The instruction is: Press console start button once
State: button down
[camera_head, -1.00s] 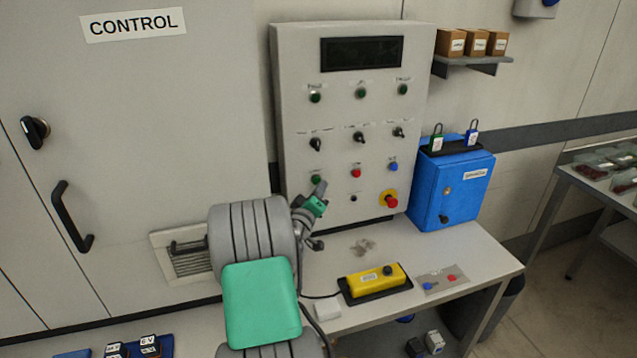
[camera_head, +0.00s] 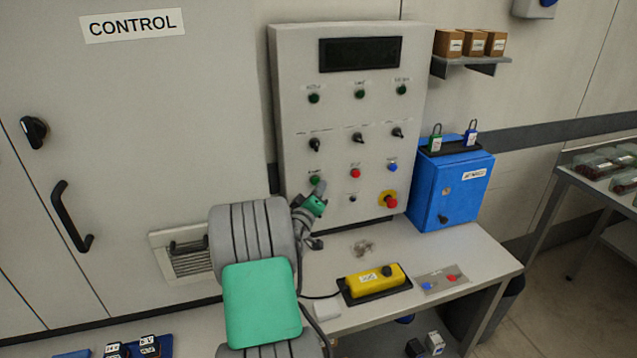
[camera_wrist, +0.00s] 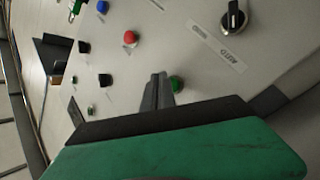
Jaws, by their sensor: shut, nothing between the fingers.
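The console (camera_head: 290,110) is a light grey upright panel with a dark display at its top. A green button (camera_head: 315,180) sits at the left of its lower row, beside a red one (camera_head: 355,173) and a blue one (camera_head: 393,167). Its label is too small to read. My gripper (camera_head: 321,187) is shut and empty, its tips just below and right of the green button. In the wrist view the shut fingers (camera_wrist: 158,88) lie right beside the green button (camera_wrist: 175,84). I cannot tell whether they touch it.
A red emergency knob on yellow (camera_head: 390,200) is at the panel's lower right. Switches (camera_head: 358,138) sit above the button row. A yellow pendant (camera_head: 375,281) lies on the table (camera_head: 470,262). A blue box (camera_head: 452,190) stands right of the console.

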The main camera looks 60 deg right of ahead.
jog(key=shift+w+a+r+b, duration=0.15)
jog(key=shift+w+r+b, duration=0.15)
jog(key=shift+w+r, duration=0.15)
jog(key=shift+s+a, duration=0.1)
jog(key=shift+a, duration=0.05)
jog(key=shift+s+a+f+b, duration=0.15)
jog(key=shift+s+a+b, duration=0.05)
jog(key=shift+s+a, duration=0.75)
jog(key=shift+s+a+f+b, duration=0.1)
jog(key=shift+s+a+b, duration=0.05)
jog(key=shift+s+a, duration=0.75)
jog(key=shift+a, duration=0.1)
